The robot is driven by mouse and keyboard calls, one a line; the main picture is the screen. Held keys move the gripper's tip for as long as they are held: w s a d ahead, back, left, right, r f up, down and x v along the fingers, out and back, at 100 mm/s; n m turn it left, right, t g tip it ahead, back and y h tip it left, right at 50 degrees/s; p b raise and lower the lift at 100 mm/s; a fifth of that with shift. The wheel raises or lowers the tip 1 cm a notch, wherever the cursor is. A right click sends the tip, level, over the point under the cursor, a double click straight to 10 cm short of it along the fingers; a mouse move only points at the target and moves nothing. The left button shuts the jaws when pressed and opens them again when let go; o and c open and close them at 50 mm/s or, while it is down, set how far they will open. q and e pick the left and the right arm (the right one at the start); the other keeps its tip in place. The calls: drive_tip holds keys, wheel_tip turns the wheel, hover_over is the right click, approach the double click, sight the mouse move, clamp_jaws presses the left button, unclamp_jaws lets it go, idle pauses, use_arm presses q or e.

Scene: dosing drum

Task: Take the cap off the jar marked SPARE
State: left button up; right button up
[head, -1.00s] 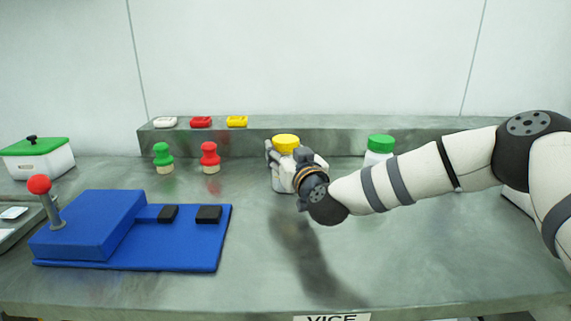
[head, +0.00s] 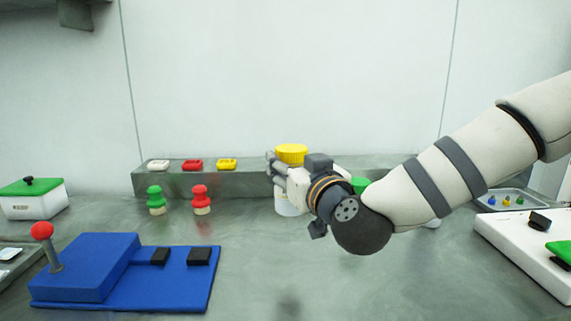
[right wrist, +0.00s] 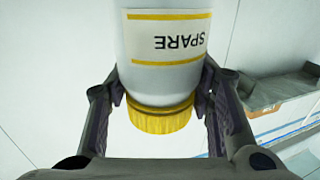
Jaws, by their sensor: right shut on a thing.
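The jar marked SPARE (right wrist: 165,60) is white with yellow stripes on its label. Its ribbed yellow cap (right wrist: 162,118) is on it. In the head view the yellow cap (head: 291,153) shows above my right gripper (head: 277,172), and part of the white body shows below. My right gripper is shut on the jar. In the right wrist view its fingers (right wrist: 160,90) grip the jar's sides just below the cap. My left gripper is not in view.
A green-capped jar (head: 360,184) is mostly hidden behind my right wrist. A blue fixture (head: 120,285) with a red-knobbed lever (head: 43,232) is at left. Green (head: 155,196) and red (head: 201,196) pegs stand behind it. A white board (head: 520,258) is at right. The front middle bench is clear.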

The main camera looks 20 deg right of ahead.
drive_tip(key=o, duration=0.4)
drive_tip(key=shift+r, duration=0.1)
clamp_jaws()
